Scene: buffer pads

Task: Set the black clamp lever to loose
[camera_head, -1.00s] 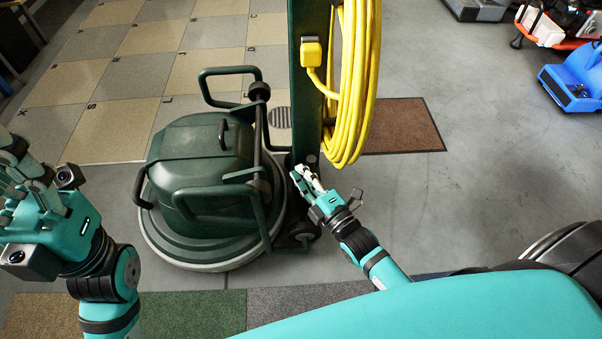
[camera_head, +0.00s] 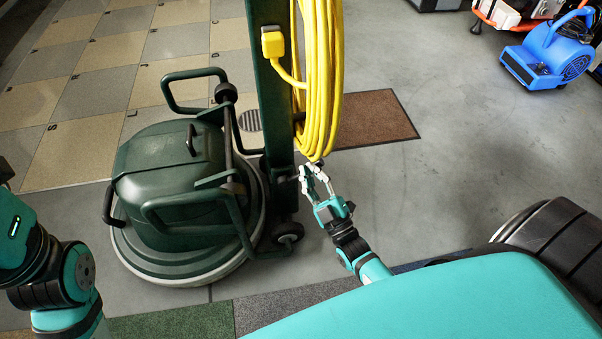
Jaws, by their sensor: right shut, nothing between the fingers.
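The dark green floor machine (camera_head: 165,175) stands left of centre, with a rounded body, tubular handles and a tall green column (camera_head: 268,85). I cannot clearly make out the black clamp lever; the dark parts at the foot of the column are small, and my right gripper is close by. My right gripper (camera_head: 313,172) is shut and empty, just right of the column's lower end and below the yellow cable. I cannot tell whether its fingertips touch the machine. Of my left arm only links show at the left edge; its fingers are out of view.
A coiled yellow cable (camera_head: 318,90) hangs on the column just above my right gripper. A brown mat (camera_head: 375,118) lies behind it. A blue blower (camera_head: 545,55) stands at the far right. The grey floor (camera_head: 450,130) between is clear.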

